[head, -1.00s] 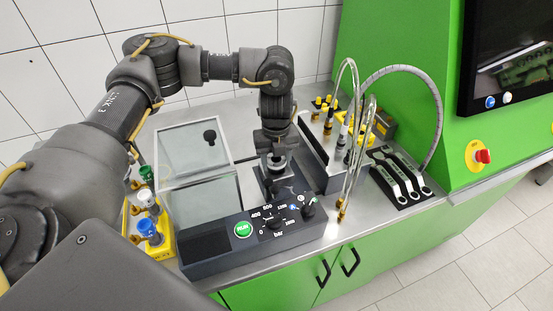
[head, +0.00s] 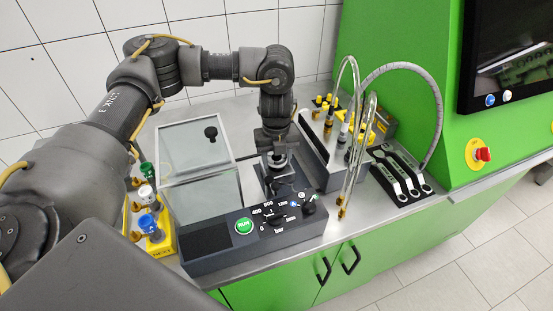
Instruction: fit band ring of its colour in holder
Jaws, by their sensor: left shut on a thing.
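My left gripper (head: 277,164) points straight down at the back of the dark pump test unit (head: 205,241), just right of its clear box. It is shut on a small part, mostly hidden by the fingers and the dark fitting below; I cannot tell its colour or whether it is seated. A yellow holder (head: 164,244) at the left carries fittings with a green top (head: 147,170), a white top (head: 147,193) and a blue top (head: 147,222). No separate band ring can be made out at this size. My right gripper is not in view.
The clear box (head: 200,190) stands close left of my left gripper. A grey rack (head: 318,160) with yellow-capped parts and bent metal pipes (head: 352,170) stand close right. Wrenches lie on a black tray (head: 412,194). The green cabinet (head: 420,120) rises at right.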

